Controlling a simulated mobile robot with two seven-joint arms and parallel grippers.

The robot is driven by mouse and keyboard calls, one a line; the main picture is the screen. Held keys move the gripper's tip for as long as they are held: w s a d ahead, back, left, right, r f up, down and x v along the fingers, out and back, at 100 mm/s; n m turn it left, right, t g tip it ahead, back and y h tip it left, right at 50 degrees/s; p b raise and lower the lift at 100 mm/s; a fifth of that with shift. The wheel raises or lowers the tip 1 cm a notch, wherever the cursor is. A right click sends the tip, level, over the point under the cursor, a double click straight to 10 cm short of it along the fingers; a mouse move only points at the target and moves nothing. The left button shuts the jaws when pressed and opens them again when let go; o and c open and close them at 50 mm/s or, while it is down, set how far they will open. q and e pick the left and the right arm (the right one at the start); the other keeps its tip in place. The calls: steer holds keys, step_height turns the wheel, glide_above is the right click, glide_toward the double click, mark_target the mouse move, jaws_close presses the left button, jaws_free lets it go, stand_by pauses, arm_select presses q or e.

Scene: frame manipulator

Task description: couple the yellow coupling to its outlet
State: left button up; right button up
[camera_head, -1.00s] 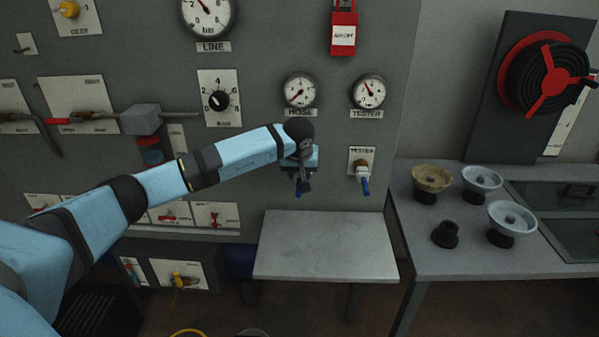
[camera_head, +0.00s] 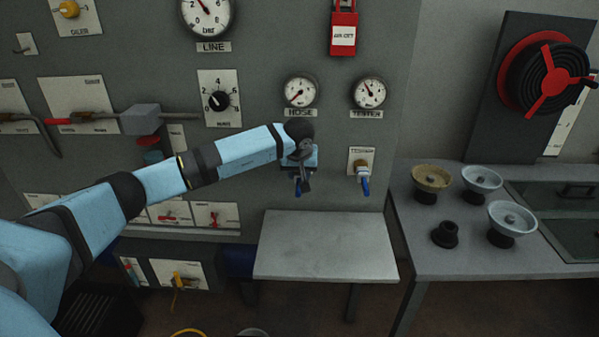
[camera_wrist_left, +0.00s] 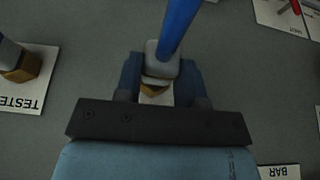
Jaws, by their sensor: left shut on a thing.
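My left gripper (camera_head: 299,182) is at the panel under the HOSE gauge. In the left wrist view its fingers (camera_wrist_left: 160,82) are shut around the grey hub of a blue-levered valve (camera_wrist_left: 176,28) with a brass body. The blue lever (camera_head: 298,189) points down in the head view. A yellow fitting (camera_head: 177,280), probably the yellow coupling, sits at a white plate low on the panel, apart from the gripper. Part of a yellow hose (camera_head: 188,333) shows at the bottom edge. My right gripper is not in view.
A second blue-levered valve (camera_head: 364,182) is under the TESTER gauge (camera_head: 368,92), just right of my gripper. A bare grey shelf (camera_head: 325,247) stands below. A bench (camera_head: 455,260) with several handwheels is at right. A red lockout box (camera_head: 343,34) hangs above.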

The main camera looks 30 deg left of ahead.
arm_select(q)
steer(key=shift+w+a, duration=0.25)
steer(key=shift+w, duration=0.25)
stand_by(0.6)
steer(key=o, duration=1.1)
steer(key=shift+r, duration=0.1)
steer(key=v, duration=1.3)
steer(key=shift+s+d+r, duration=0.15)
steer(key=shift+r, duration=0.1)
